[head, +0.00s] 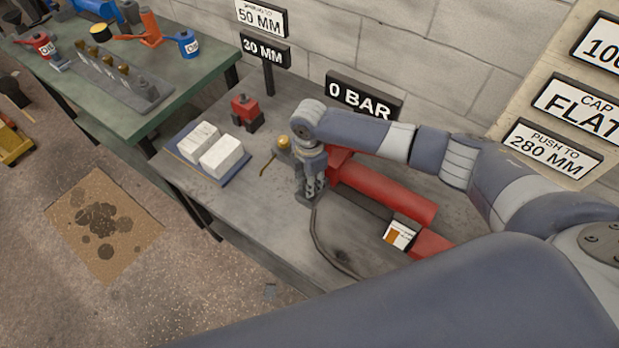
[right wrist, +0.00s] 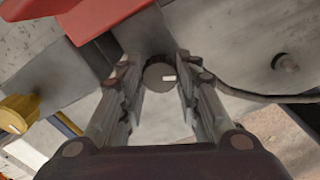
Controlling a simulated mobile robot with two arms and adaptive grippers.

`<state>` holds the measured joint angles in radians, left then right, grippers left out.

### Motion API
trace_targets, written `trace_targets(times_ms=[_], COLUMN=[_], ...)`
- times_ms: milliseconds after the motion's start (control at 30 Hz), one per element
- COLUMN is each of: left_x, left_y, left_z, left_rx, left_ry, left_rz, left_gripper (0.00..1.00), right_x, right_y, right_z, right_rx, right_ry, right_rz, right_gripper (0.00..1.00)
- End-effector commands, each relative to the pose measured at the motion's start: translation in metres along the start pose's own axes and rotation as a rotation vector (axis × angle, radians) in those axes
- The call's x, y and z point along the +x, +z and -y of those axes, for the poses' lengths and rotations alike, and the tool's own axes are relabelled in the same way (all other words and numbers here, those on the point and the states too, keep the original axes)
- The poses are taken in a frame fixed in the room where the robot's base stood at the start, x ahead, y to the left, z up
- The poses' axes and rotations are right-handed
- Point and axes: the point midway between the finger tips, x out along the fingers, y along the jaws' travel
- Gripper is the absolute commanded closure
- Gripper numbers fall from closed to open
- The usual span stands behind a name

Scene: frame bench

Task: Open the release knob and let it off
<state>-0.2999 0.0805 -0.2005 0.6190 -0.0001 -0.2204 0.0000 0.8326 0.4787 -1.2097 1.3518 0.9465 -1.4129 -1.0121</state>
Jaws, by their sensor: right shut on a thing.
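My right gripper (head: 312,188) reaches down beside the red hydraulic pump (head: 385,192) on the grey bench. In the right wrist view its two fingers (right wrist: 160,90) are shut on the release knob (right wrist: 158,74), a dark round knob with a short white mark on its face. The knob sits at the end of a grey block below the red pump part (right wrist: 105,15). In the head view the gripper hides the knob. A sign (head: 364,97) behind the pump reads 0 BAR. My left gripper is not in view.
A brass fitting (head: 283,142) stands just left of the gripper. A dark hose (head: 318,240) curves along the bench front. White blocks (head: 221,157) on a blue mat and a red-and-black item (head: 246,110) stand further left. A wall and signs close off the back.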

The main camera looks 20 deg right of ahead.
Motion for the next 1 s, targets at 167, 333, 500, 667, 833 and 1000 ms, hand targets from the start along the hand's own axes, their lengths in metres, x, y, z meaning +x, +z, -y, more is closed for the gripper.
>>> trace_targets(times_ms=[167, 333, 500, 667, 833, 1000], left_x=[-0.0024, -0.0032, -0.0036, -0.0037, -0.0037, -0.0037], left_y=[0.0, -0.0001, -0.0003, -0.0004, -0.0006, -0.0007], left_z=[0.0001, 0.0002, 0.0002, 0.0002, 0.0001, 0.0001], left_rx=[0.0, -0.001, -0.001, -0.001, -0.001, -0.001], left_ry=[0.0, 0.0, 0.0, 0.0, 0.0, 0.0], left_rz=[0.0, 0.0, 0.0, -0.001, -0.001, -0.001], left_gripper=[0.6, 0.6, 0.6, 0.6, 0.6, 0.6], right_x=[-0.0005, -0.0004, -0.0004, -0.0003, -0.0003, -0.0003], right_y=[-0.0012, -0.0013, -0.0014, -0.0015, -0.0015, -0.0016], right_z=[-0.0002, -0.0004, -0.0004, -0.0004, -0.0004, -0.0004], right_rx=[-0.112, -0.181, -0.219, -0.23, -0.231, -0.23], right_ry=[0.001, 0.002, 0.002, 0.002, 0.002, 0.002], right_rz=[-0.002, -0.003, -0.003, -0.003, -0.003, -0.003], right_gripper=[0.93, 0.93, 0.93, 0.93, 0.93, 0.65])
